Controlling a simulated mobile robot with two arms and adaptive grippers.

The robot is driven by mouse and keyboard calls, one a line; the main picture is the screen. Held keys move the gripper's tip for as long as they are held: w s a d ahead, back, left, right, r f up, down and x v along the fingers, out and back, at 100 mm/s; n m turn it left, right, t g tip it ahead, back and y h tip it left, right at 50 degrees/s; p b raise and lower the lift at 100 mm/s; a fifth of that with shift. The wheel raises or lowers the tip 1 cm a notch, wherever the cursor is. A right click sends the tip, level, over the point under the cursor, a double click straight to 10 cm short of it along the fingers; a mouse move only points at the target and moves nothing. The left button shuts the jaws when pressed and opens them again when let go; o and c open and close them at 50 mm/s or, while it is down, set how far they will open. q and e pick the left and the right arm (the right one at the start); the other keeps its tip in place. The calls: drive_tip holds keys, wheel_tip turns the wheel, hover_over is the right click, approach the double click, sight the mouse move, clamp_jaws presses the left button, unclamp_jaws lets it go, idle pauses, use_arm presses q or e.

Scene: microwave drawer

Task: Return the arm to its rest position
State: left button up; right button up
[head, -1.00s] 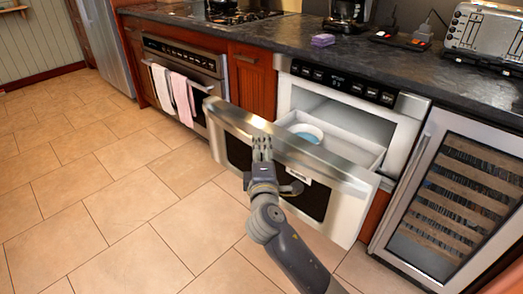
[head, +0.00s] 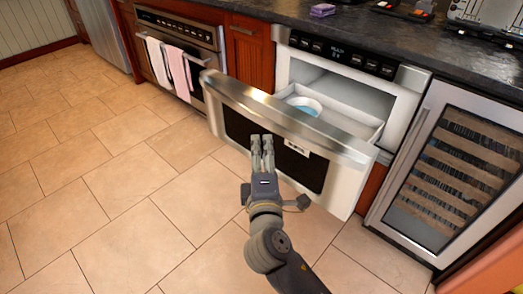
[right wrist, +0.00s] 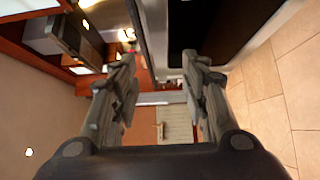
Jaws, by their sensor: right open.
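My right gripper (head: 262,146) is in front of the microwave drawer's front panel (head: 330,140) in the head view, pointing up at it. It is open and empty; its two fingers (right wrist: 158,85) stand apart in the right wrist view with nothing between them. The microwave drawer (head: 361,126) is pulled open, and a light bowl with a blue inside (head: 303,105) sits in it. Whether the gripper touches the panel I cannot tell. My left gripper is not in view.
An oven (head: 180,38) with a white towel (head: 157,61) and a pink towel (head: 178,72) is at the left. A wine cooler (head: 448,175) stands at the right. A purple block (head: 322,10) is on the dark counter (head: 385,40). The tiled floor (head: 100,190) at the left is clear.

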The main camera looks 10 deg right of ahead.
drive_tip(key=shift+f, duration=0.1)
drive_tip(key=s+d+f+m+g, duration=0.4)
drive_tip(key=f, duration=0.5)
drive_tip(key=s+d+f+m+g, duration=0.4)
drive_tip(key=d+f, duration=0.1)
drive_tip(key=f, duration=0.5)
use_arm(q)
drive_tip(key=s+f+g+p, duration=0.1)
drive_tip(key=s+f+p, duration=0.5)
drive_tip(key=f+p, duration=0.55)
use_arm(e)
drive_tip(key=s+d+f+m+g+y, duration=0.25)
drive_tip(key=s+f+m+g, duration=0.45)
drive_tip(key=s+f, duration=1.65)
use_arm(q)
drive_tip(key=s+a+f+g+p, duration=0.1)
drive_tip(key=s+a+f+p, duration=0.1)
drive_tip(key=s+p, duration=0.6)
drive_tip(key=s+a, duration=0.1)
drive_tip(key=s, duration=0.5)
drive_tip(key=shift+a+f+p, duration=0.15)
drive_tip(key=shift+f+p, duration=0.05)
drive_tip(key=shift+p, duration=0.1)
use_arm(e)
drive_tip(key=s+d+f+g, duration=0.1)
drive_tip(key=s+d+f, duration=0.1)
drive_tip(key=s, duration=1.3)
drive_tip(key=shift+d+n+g, duration=0.4)
drive_tip(key=shift+d, duration=0.25)
